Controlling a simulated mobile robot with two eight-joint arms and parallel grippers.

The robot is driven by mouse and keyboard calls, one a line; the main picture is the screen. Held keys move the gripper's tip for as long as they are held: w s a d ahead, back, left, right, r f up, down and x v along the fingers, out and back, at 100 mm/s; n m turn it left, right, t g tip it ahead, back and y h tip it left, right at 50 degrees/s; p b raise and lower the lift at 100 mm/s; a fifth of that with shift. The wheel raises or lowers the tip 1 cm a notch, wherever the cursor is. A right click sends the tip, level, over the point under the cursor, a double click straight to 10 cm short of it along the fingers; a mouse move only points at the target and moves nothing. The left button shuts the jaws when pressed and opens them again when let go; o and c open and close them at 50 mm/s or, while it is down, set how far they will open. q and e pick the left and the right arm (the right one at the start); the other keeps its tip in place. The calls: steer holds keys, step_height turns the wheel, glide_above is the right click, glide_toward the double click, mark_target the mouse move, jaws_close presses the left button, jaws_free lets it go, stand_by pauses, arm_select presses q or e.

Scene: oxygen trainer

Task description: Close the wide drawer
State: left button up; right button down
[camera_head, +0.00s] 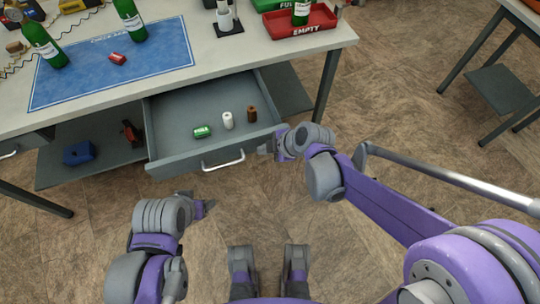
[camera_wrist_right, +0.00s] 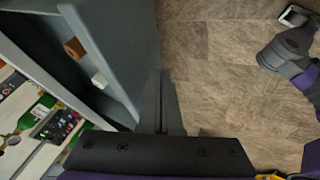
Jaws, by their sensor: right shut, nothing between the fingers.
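The wide drawer (camera_head: 186,153) under the workbench stands pulled out, with its grey front and pale bar handle (camera_head: 223,161) facing me. My left gripper (camera_head: 203,201) appears open and empty, in front of and below the drawer's left part.
The bench top (camera_head: 220,52) carries a blue mat (camera_head: 110,62), green bottles and a red tray (camera_head: 300,22). A lower shelf (camera_head: 95,160) holds a blue item (camera_head: 78,153). Bench legs stand at both sides. The floor in front of the drawer is clear apart from my arms.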

steer(key=shift+w+a, duration=0.1)
steer(key=shift+w, duration=0.25)
